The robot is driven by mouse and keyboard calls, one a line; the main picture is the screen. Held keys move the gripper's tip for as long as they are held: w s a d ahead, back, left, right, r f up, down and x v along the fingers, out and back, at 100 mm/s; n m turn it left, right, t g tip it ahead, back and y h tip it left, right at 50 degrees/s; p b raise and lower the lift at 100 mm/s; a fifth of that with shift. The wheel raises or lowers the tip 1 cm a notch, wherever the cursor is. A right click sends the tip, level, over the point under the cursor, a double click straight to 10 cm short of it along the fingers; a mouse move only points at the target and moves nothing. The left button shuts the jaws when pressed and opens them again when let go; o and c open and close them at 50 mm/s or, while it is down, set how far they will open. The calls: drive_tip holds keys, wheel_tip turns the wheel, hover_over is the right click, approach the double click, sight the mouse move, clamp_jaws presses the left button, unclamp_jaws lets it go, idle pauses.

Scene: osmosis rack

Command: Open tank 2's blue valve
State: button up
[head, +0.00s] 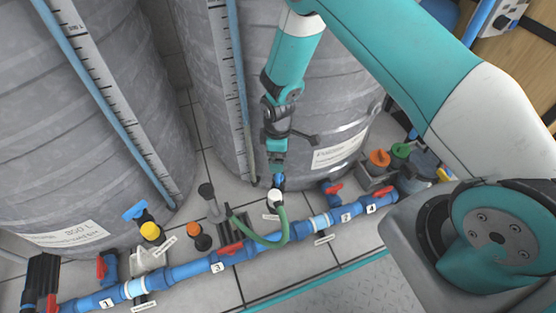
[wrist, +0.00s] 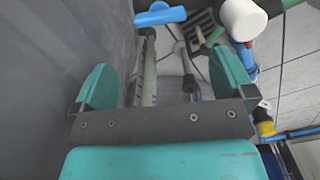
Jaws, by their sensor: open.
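A blue valve handle (wrist: 160,15) shows at the top of the wrist view, beyond the fingertips and close to the grey tank wall. In the head view, a small blue part (head: 279,180) shows just below my gripper (head: 277,160), beside the right tank's base; it appears to be this handle, partly hidden. My gripper in the wrist view (wrist: 166,78) is open, with nothing between its teal fingers. I cannot read a tank number. Another blue handle (head: 135,212) stands above a yellow fitting by the left tank.
A white cap (head: 274,197) with a green hose (head: 270,241) is close to my gripper. The blue floor pipe (head: 190,269) with red-handled valves crosses in front. The right tank (head: 330,100) stands close behind. Colored-cap containers (head: 380,158) stand at right.

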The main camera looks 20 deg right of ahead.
wheel_tip(320, 180, up, 6)
drive_tip(key=p, duration=0.1)
drive_tip(key=shift+r, duration=0.2)
idle(0.3)
drive_tip(key=s+a+r+m+y, duration=0.15)
drive_tip(key=s+r, duration=0.25)
drive_tip(key=r, duration=0.7)
drive_tip(key=s+a+r+m+y, duration=0.1)
drive_tip(key=s+a+r+m, duration=0.15)
drive_tip(key=r, duration=0.85)
drive_tip(key=s+r+m+y, duration=0.1)
drive_tip(key=s+r, duration=0.5)
drive_tip(key=s, duration=0.3)
drive_tip(key=s+r+m+y, duration=0.1)
drive_tip(key=s+r, duration=0.5)
drive_tip(key=s, duration=0.4)
wheel_tip(320, 180, up, 34)
drive_tip(key=p, duration=3.4)
drive_tip(key=shift+w+p, duration=0.3)
